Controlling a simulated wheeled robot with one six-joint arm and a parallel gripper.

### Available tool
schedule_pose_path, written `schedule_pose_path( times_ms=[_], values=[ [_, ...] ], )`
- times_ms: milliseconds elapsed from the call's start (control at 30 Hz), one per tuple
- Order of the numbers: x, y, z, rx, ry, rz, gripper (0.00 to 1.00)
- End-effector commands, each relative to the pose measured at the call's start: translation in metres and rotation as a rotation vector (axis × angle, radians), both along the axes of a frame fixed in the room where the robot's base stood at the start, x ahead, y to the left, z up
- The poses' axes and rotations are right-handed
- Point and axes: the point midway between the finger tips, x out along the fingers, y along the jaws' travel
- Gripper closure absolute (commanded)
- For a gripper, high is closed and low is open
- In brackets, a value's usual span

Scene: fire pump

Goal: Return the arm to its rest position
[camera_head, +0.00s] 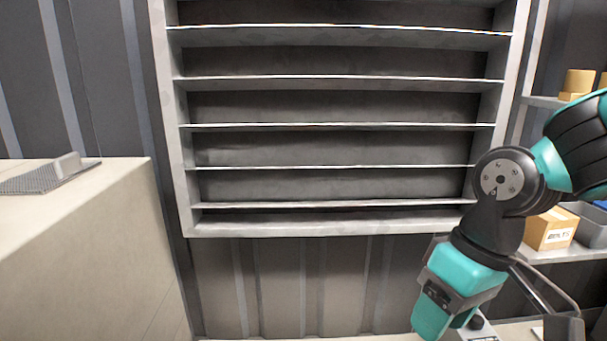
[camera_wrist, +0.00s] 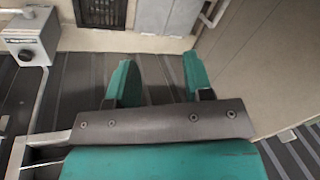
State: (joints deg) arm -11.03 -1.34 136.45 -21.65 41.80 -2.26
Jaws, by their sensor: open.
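My arm reaches in from the right edge of the head view, bent at a dark joint, with its teal and black end hanging down. My gripper (camera_head: 445,322) is at the lower right of that view, below the shelf unit, and its fingertips are partly cut off by the bottom edge. In the wrist view, the two teal fingers of my gripper (camera_wrist: 160,78) stand wide apart. Nothing is between them except the dark ribbed surface beyond.
An empty grey shelf unit (camera_head: 187,180) hangs on the ribbed wall. A beige cabinet (camera_head: 85,245) stands at left. At right, a rack holds a cardboard box (camera_head: 549,229) and a grey bin (camera_head: 592,225) close to my arm. A grey control box (camera_wrist: 30,38) shows in the wrist view.

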Motion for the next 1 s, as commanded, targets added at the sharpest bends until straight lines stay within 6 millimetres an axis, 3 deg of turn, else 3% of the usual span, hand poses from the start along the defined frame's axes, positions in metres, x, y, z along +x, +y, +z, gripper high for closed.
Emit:
schedule_pose_path(
  times_ms=[100, 300, 667, 1000],
  values=[
    [-0.036, 0.009, 0.016, 0.039, -0.038, 0.048, 0.53],
    [-0.088, 0.019, 0.034, 0.095, -0.081, 0.119, 0.53],
    [-0.083, 0.018, 0.133, 0.090, -0.075, 0.113, 0.53],
    [-0.083, 0.018, 0.266, 0.090, -0.075, 0.112, 0.53]
  ],
)
